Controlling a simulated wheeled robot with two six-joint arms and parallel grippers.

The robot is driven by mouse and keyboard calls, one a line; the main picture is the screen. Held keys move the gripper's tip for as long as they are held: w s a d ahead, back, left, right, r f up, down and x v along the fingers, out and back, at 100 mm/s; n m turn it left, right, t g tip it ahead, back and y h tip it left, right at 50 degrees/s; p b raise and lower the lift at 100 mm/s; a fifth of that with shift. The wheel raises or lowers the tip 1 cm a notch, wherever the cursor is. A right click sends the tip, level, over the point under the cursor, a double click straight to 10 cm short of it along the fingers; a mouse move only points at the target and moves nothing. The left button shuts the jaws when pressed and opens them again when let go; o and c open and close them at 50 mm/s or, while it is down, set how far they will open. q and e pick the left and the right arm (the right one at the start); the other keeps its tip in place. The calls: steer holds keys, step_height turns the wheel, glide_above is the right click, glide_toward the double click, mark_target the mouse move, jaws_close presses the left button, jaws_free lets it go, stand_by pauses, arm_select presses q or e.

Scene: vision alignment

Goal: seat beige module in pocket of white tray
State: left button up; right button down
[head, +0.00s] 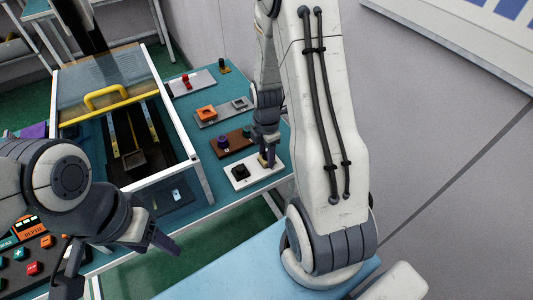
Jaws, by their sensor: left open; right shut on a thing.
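The white tray (244,184) lies flat on the teal table near its right front edge. A black square block (240,171) sits on the left part of it. My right gripper (267,162) points down over the right part of the tray and is shut on the small beige module (263,160). The module is mostly hidden by the fingers, and I cannot tell whether it touches the tray or sits in the pocket. My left gripper (122,270) is open and empty at the lower left, well away from the white tray.
A brown tray with a purple knob (222,141), a grey tray with an orange block (206,113) and a grey tray with a red part (187,83) lie behind. A framed enclosure with a yellow handle (105,96) stands left. A button panel (25,255) is at lower left.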

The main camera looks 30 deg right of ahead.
steer(key=shift+f, duration=0.2)
steer(key=shift+c, duration=1.7)
jaws_free()
